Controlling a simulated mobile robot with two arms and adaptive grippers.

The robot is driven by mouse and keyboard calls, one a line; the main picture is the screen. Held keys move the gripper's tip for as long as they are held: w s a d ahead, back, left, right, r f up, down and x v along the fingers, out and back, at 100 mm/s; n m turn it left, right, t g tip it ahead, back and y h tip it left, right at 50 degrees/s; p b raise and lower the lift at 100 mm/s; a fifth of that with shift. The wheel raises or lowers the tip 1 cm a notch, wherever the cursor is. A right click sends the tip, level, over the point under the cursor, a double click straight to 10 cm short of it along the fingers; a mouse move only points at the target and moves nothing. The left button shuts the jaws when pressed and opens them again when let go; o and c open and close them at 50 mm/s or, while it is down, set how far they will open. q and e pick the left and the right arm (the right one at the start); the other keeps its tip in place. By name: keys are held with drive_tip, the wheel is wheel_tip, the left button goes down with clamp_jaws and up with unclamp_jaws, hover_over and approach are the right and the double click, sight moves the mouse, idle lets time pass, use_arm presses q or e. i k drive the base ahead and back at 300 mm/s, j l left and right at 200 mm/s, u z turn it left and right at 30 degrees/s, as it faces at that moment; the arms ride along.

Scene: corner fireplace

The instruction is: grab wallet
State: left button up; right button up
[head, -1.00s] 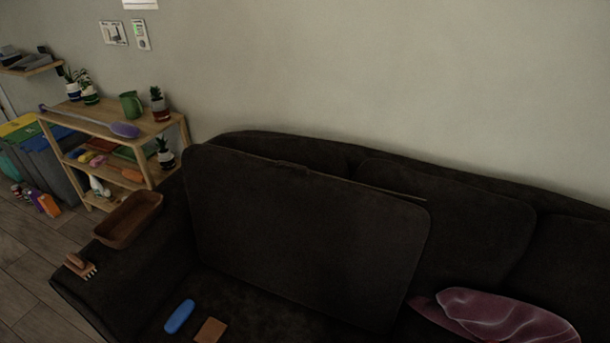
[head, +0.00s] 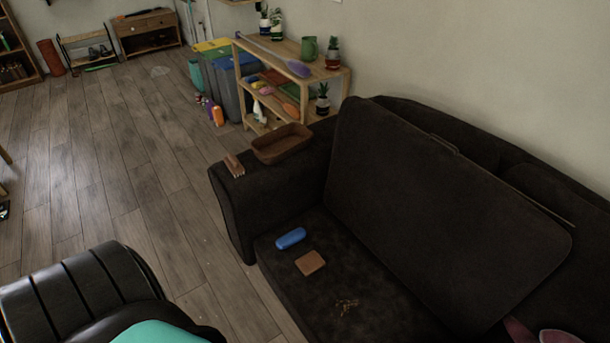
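A small flat brown square item (head: 310,263), which looks like the wallet, lies on the seat of the dark sofa (head: 370,318). A blue oblong case (head: 290,238) lies just behind it to the left. A small tan item, perhaps keys (head: 346,306), lies on the seat nearer to me and to the right. Neither of my grippers is in the head view.
A brown tray (head: 283,145) and a wooden brush (head: 234,165) rest on the sofa's left arm. A large dark cushion or case (head: 440,215) leans on the backrest. A black padded seat (head: 85,290) stands at the lower left. Wooden floor (head: 130,180) lies open left of the sofa.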

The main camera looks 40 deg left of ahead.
sight(310, 264)
drive_tip(key=k+l+u, duration=0.25)
drive_tip(key=k+u, duration=0.25)
drive_tip(key=k+l+u, duration=0.1)
drive_tip(key=k+u, duration=0.2)
drive_tip(key=u, duration=0.2)
